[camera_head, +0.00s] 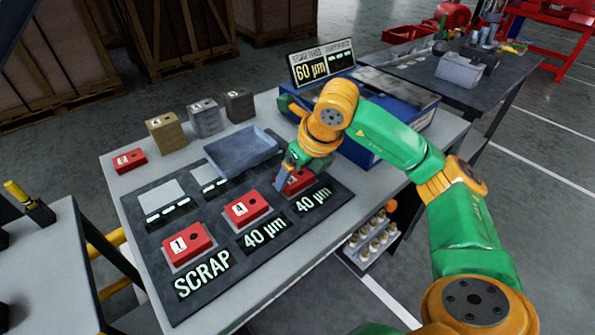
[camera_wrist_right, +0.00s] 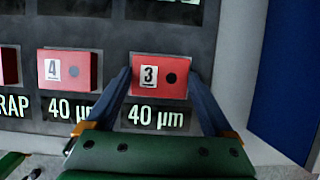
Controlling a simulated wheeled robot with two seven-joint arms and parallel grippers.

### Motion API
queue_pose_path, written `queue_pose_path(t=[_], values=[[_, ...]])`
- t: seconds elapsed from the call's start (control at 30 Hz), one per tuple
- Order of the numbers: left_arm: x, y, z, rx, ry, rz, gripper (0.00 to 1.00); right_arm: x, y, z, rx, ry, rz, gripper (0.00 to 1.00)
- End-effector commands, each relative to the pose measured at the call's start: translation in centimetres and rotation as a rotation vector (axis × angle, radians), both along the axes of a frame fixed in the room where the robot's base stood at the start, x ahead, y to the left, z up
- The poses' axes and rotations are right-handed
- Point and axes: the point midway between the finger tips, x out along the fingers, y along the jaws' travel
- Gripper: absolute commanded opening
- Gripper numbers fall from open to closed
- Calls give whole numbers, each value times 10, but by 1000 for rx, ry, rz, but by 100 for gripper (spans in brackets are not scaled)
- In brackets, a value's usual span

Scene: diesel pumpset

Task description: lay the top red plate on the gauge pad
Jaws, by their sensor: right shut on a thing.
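A red plate marked 3 (camera_wrist_right: 160,76) lies at the right end of the lower row on the dark board (camera_head: 300,222), over a 40 µm label; it also shows in the head view (camera_head: 303,184). My right gripper (camera_wrist_right: 159,80) is shut on this plate, one finger at each side. Whether the plate is lifted or touching the board I cannot tell. A red plate marked 4 (camera_head: 247,209) sits left of it, and one marked 1 (camera_head: 188,243) sits above the SCRAP label. Light pads (camera_head: 161,197) lie bare in the upper row; I cannot tell which is the gauge pad. My left gripper is out of view.
A blue-grey tray (camera_head: 241,150) stands behind the plates. Red, tan (camera_head: 164,133), grey and dark blocks line the back left edge. A 60 µm display (camera_head: 311,71) stands behind a blue bin (camera_head: 400,95). A rack of small parts (camera_head: 372,240) is below the right edge.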

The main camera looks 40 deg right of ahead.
Motion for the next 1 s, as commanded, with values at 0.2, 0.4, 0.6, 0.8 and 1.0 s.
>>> queue_pose_path(t=[0.2, 0.4, 0.6, 0.8, 1.0], values=[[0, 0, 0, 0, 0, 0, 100, 0, 0, 0, 0, -1, 0, 100], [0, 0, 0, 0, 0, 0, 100, -7, -1, 18, -1, -4, 0, 100], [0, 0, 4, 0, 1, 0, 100, -23, -2, 57, 0, -5, -1, 100], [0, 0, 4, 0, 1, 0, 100, -28, -2, 66, -1, -2, 0, 100], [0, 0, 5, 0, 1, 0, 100, -28, -2, 67, 0, -2, 0, 100]])
